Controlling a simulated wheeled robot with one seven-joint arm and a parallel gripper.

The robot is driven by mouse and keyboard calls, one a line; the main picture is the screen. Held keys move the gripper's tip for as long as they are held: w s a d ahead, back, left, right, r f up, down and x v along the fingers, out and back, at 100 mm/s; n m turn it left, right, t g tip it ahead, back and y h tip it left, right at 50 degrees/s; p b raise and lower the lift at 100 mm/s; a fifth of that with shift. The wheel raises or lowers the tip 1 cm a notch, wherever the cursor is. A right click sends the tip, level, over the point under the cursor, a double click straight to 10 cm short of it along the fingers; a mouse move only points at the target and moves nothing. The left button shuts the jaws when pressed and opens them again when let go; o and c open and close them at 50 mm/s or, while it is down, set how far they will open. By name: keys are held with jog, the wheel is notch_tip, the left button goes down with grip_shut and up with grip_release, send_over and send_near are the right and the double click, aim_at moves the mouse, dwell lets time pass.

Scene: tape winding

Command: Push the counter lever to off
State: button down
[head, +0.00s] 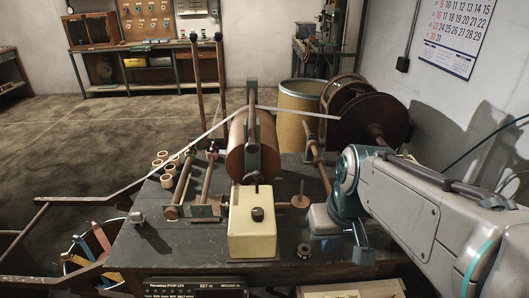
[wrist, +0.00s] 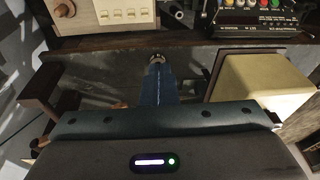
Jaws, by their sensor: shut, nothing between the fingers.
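My gripper (wrist: 157,62) is shut and empty in the wrist view, its narrow blue fingers pointing at the dark bench edge. A black counter-like unit (wrist: 252,18) with coloured keys is beyond the fingertips to the right. A black labelled panel (head: 195,288) shows at the bottom of the head view, cut off by the frame. I cannot make out the counter lever with certainty. A small round metal end (wrist: 178,14) lies left of the black unit, apart from the fingers. In the head view my arm is at the right and the fingertips are not clear.
A cream box (head: 252,232) with a dark knob stands on the dark bench (head: 180,245); a similar pale box (wrist: 105,14) with a knob is top left in the wrist view. A cream block (wrist: 262,88) is right of my fingers. Winding rollers and a large reel (head: 370,118) stand behind.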

jog(key=w+r+n+g+y+p, duration=0.1)
jog(key=w+r+n+y, duration=0.2)
jog(key=w+r, duration=0.4)
jog(key=w+a+r+n+y+p, duration=0.1)
jog(key=w+r+n+y, duration=0.2)
jog(key=w+r, duration=0.3)
jog(key=w+n, duration=0.1)
jog(key=w, duration=0.4)
jog(key=shift+w+r+n+g+y, duration=0.2)
jog(key=shift+r+n+g+y, duration=0.1)
jog(key=shift+r+n+g, duration=0.1)
jog(key=shift+a+f, duration=0.1)
jog(key=shift+a, duration=0.05)
jog(key=p, duration=0.2)
send_near(257, 182)
jog(key=w+a+f, duration=0.1)
jog(key=f, duration=0.2)
jog(key=w+a+f, duration=0.1)
jog(key=f, duration=0.1)
jog(key=shift+w+a, duration=0.3)
jog(key=shift+s+f+b, duration=0.1)
jog(key=shift+b, duration=0.65)
